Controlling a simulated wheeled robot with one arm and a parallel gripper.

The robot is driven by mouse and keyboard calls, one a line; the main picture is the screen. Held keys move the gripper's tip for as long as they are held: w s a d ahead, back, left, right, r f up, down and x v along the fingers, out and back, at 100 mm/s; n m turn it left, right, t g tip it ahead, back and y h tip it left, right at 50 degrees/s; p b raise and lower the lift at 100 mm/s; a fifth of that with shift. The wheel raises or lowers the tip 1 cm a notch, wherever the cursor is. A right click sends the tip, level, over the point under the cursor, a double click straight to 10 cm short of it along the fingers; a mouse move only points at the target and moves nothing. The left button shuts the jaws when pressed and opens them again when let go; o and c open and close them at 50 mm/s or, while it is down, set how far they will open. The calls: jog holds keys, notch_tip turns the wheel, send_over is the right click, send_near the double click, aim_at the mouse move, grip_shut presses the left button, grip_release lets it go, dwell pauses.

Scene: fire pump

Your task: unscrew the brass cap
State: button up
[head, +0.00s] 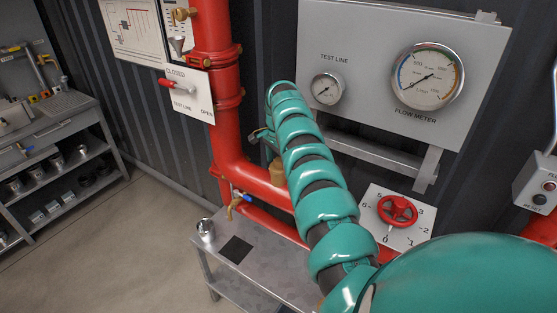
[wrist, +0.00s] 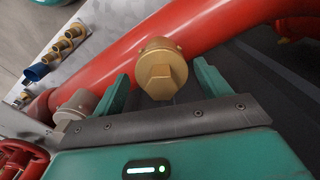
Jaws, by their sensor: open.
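The brass cap (wrist: 161,68) shows in the wrist view, round with a raised squared lug facing me, in front of a red pipe (wrist: 125,55). My gripper (wrist: 161,84) is open, with one teal finger on each side of the cap in the picture. I cannot tell whether the fingers touch it, and a gap shows on both sides. In the head view a brass piece (head: 277,172) shows beside the red pipe, partly hidden by my arm. My gripper (head: 262,136) is small there and mostly hidden behind the arm.
A pale metal fitting (wrist: 76,105) is near my left finger in the wrist view. In the head view a grey bench (head: 270,268) stands below with a metal cup (head: 206,230) on it. A red handwheel (head: 397,211) and a gauge panel (head: 385,105) are to the right.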

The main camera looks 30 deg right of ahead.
jog(key=shift+c, duration=0.5)
jog(key=c, duration=1)
jog(key=shift+o, duration=0.2)
jog(key=shift+f+n+b, duration=0.3)
jog(key=shift+n+b, duration=0.3)
jog(key=shift+n, duration=0.4)
jog(key=shift+s+n+b, duration=0.1)
jog(key=shift+n+b, duration=0.6)
jog(key=shift+n, duration=0.5)
jog(key=shift+r+n, duration=0.25)
jog(key=shift+n, duration=0.65)
jog(key=shift+b, duration=0.3)
jog(key=shift+f+n+b, duration=0.15)
jog(key=shift+n+b, duration=0.4)
jog(key=shift+n, duration=0.25)
jog(key=n+b, duration=0.1)
jog(key=n, duration=0.2)
jog(key=shift+s+d+n, duration=0.1)
jog(key=shift+s+n, duration=0.05)
jog(key=shift+n, duration=0.65)
